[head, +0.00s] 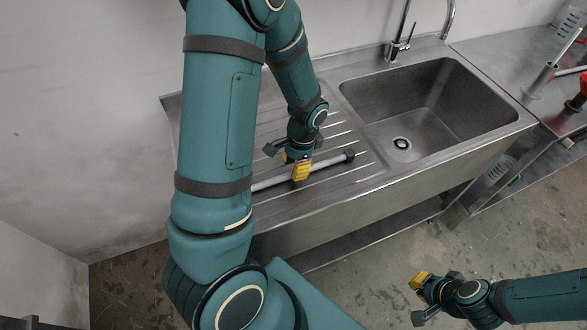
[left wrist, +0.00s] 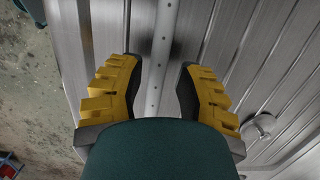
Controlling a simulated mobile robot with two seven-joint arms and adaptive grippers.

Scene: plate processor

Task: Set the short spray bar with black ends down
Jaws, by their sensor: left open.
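The short spray bar (head: 328,162) is a grey rod with a black end cap. It lies across the ribbed drainboard of the sink unit, its other end hidden behind my left arm. My left gripper (head: 298,169) is over the bar with its yellow fingers pointing down. In the left wrist view, the fingers of my left gripper (left wrist: 158,85) are apart, with the spray bar (left wrist: 160,50) running between them and a gap on each side. My right gripper (head: 421,296) hangs over the floor in front of the sink; its finger opening is unclear.
The ribbed drainboard (head: 350,184) has free room around the bar. A sink basin (head: 440,105) with a tap (head: 398,47) is to the right. Further right, a steel counter (head: 500,52) holds a clear cylinder and red-handled items. The wall is close on the left.

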